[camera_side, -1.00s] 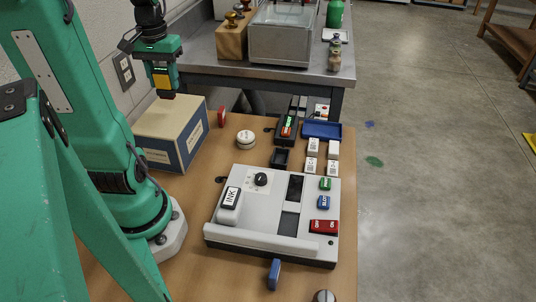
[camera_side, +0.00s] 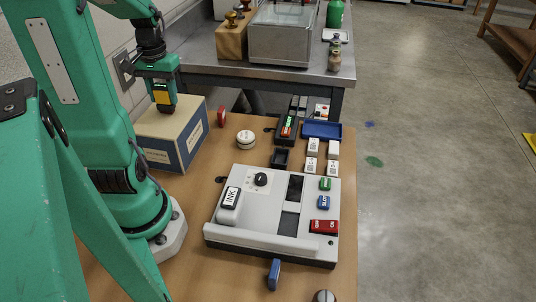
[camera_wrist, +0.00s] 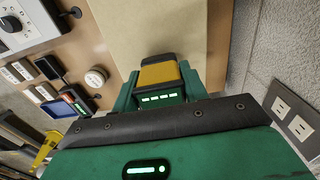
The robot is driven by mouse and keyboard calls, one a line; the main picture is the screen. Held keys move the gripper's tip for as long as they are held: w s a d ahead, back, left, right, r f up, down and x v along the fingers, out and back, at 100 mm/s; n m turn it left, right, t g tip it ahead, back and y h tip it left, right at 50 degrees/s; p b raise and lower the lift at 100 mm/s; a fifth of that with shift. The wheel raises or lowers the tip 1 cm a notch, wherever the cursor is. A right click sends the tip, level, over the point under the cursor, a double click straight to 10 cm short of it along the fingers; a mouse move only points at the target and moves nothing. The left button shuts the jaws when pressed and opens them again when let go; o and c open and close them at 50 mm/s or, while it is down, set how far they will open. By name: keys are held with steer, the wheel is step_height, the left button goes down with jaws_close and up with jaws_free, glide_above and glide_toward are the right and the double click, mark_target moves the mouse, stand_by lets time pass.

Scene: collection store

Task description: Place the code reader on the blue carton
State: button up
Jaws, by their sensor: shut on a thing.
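The blue carton (camera_side: 189,140), with a cream top and blue-and-cream sides, stands at the back left of the wooden table beside my arm. Its top also fills the upper middle of the wrist view (camera_wrist: 150,28). My gripper (camera_side: 161,90) points down over the carton and is shut on the code reader (camera_side: 162,97), a small yellow and black block. In the wrist view the reader (camera_wrist: 160,74) sits upright between the green jaws, in front of the carton's top. Its dark lower end overlaps the carton top in the side view; I cannot tell if they touch.
A grey machine (camera_side: 265,222) with an INK block fills the table's middle. A white round knob (camera_side: 246,139) and a red disc (camera_side: 222,117) stand right of the carton. A blue tray (camera_side: 322,130) and small white boxes lie farther right. A metal bench (camera_side: 300,75) stands behind.

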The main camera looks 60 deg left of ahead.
steer(key=o, duration=1.1)
steer(key=shift+f, duration=0.1)
steer(key=shift+c, duration=0.2)
step_height(320, 180, up, 12)
steer(key=shift+r, duration=0.15)
stand_by(0.4)
